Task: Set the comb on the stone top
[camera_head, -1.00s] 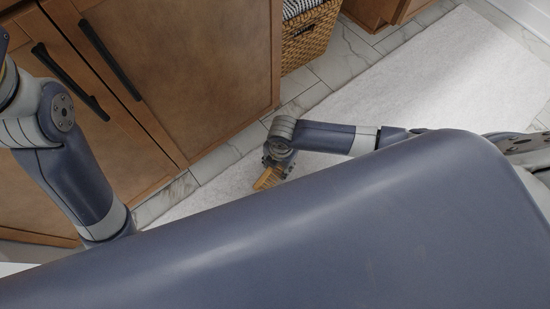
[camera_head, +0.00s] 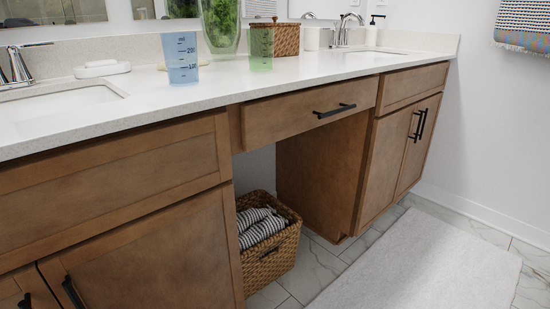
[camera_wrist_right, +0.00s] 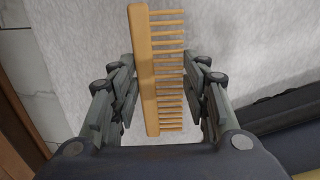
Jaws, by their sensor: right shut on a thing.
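The comb (camera_wrist_right: 147,75) is yellow-orange with a row of teeth on its right side. In the right wrist view it stands lengthwise between the fingers of my right gripper (camera_wrist_right: 165,88), which is shut on it. The light rug lies below it in that view. The white stone top (camera_head: 310,72) runs along the wooden vanity in the head view. The comb and both grippers are out of the head view, so my left gripper is not seen.
On the stone top are a blue measuring cup (camera_head: 181,58), a green cup (camera_head: 261,50), a glass vase (camera_head: 222,25), a woven box (camera_head: 284,38) and a soap dish (camera_head: 102,68). Sinks lie at both ends. The front middle of the top is clear. A basket (camera_head: 270,250) stands below.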

